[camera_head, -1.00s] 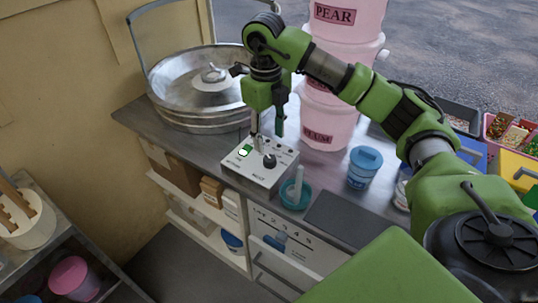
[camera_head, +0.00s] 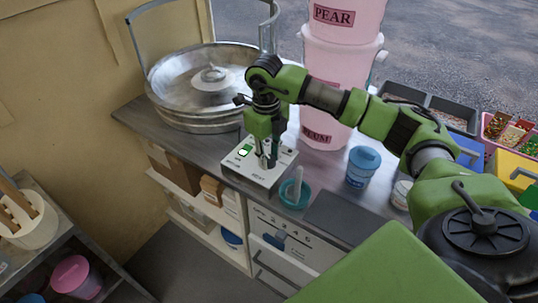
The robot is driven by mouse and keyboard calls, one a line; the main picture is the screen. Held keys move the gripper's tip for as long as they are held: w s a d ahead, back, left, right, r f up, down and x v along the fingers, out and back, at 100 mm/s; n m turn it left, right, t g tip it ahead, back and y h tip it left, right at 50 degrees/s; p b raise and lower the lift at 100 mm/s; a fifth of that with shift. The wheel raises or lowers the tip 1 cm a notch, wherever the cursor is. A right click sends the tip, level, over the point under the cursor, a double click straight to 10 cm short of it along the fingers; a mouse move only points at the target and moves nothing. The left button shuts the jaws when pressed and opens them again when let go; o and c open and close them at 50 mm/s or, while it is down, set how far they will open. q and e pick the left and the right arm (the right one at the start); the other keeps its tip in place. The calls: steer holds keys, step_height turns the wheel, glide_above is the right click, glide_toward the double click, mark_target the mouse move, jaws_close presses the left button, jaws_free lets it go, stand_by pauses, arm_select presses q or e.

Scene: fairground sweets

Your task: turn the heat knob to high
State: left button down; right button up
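A white control box (camera_head: 258,176) with a green-lit switch (camera_head: 243,151) stands on the metal counter, in front of the round metal pan (camera_head: 188,72). My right gripper (camera_head: 269,162) points straight down over the right part of the box top. Its fingers are at the black heat knob, one on each side as far as I can see. The knob is mostly hidden behind the fingers, so I cannot tell whether they touch it or which way it points. My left gripper is not in view.
A teal bowl (camera_head: 292,196) with a white handled tool stands just right of the box. Pink tubs (camera_head: 330,90) are stacked behind it. A dark mat (camera_head: 338,218) lies near the counter's front edge.

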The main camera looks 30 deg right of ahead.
steer(key=shift+m, duration=0.9)
steer(key=m, duration=0.3)
steer(key=shift+m+b, duration=0.3)
steer(key=shift+b, duration=0.05)
steer(key=m, duration=0.2)
steer(key=shift+w+m, duration=0.1)
steer(key=shift+m, duration=0.2)
steer(key=m, duration=0.3)
steer(key=shift+m+g, duration=0.3)
steer(key=shift+m, duration=0.1)
steer(key=m+p, duration=0.1)
steer(key=m, duration=0.5)
steer(key=m+p, duration=0.2)
steer(key=m, duration=0.4)
steer(key=shift+d+y, duration=0.1)
steer(key=shift+y, duration=0.3)
